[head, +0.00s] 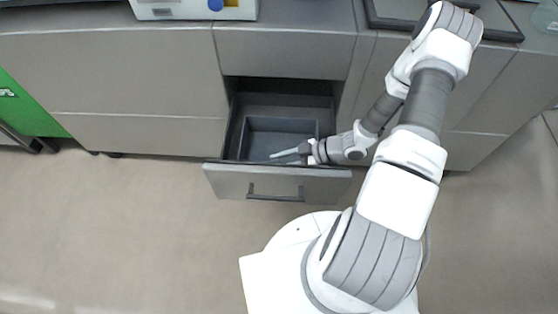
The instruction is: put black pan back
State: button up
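An open drawer (275,181) sticks out from the cabinet below the counter. A dark rectangular tray-like shape (265,133) lies inside it; I cannot tell whether this is the black pan or part of the drawer floor. No other pan shows clearly. My gripper (292,153) is over the front right part of the drawer, pointing left, just behind the drawer's front panel. Its fingers are small and grey against the dark drawer, so I cannot tell whether they are open, shut or touching the dark shape.
Above the drawer is a closed drawer front (288,53). A white device (195,9) with a blue knob stands on the counter at the top left. A black-framed flat panel (400,11) lies at the top right. A green cabinet (25,108) is at the far left. The left floor is clear.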

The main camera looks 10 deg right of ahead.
jog(key=shift+r, duration=0.15)
jog(key=p+v, duration=0.4)
jog(key=v, duration=0.8)
jog(key=shift+w, duration=0.1)
jog(key=w+d+r+m+t+h, duration=0.2)
jog(key=w+d+r+h, duration=0.4)
jog(key=r, duration=0.3)
jog(key=w+d+r+m+t+h, duration=0.2)
jog(key=w+d+r+h, duration=0.25)
jog(key=w+r, duration=0.45)
notch_tip(320, 180, up, 10)
jog(key=s+m+h, duration=0.1)
jog(key=m+h, duration=0.2)
jog(key=h, duration=0.1)
jog(key=s+a+r+m+h, duration=0.1)
jog(key=s+a+r+m, duration=0.35)
jog(key=s+r, duration=0.4)
jog(key=s+a+r+m+g+y, duration=0.2)
jog(key=s+a+r+m+y, duration=0.1)
jog(key=s+a, duration=1)
jog(key=shift+s+a+y, duration=0.3)
jog(key=shift+s+y, duration=0.15)
jog(key=shift+s, duration=0.6)
